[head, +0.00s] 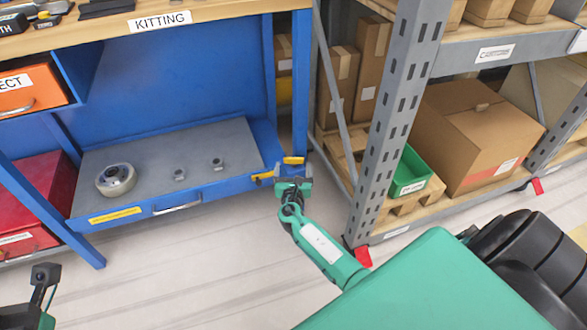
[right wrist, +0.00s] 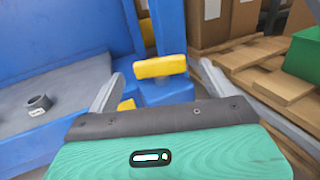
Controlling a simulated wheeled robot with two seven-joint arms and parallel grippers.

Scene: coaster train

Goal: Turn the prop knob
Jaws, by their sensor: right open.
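A yellow bar-shaped knob (head: 293,160) sits on a blue mount at the right end of the blue bench's lower shelf. In the right wrist view the knob (right wrist: 160,67) lies ahead, in the gap between my fingertips, with no contact that I can see. My right gripper (head: 285,175) is open, close in front of the knob; its two grey fingers also show in the right wrist view (right wrist: 158,75). A second, smaller yellow piece (right wrist: 126,104) shows beside the left finger. Part of my left arm's end (head: 45,275) shows at the lower left; its jaw state is unclear.
The lower shelf (head: 225,140) holds a round roll (head: 116,179) and two small grey fittings. A grey rack post (head: 390,110) stands close right of my right arm, with a green bin (head: 410,172) and cardboard boxes (head: 470,135) behind it. The floor in front is clear.

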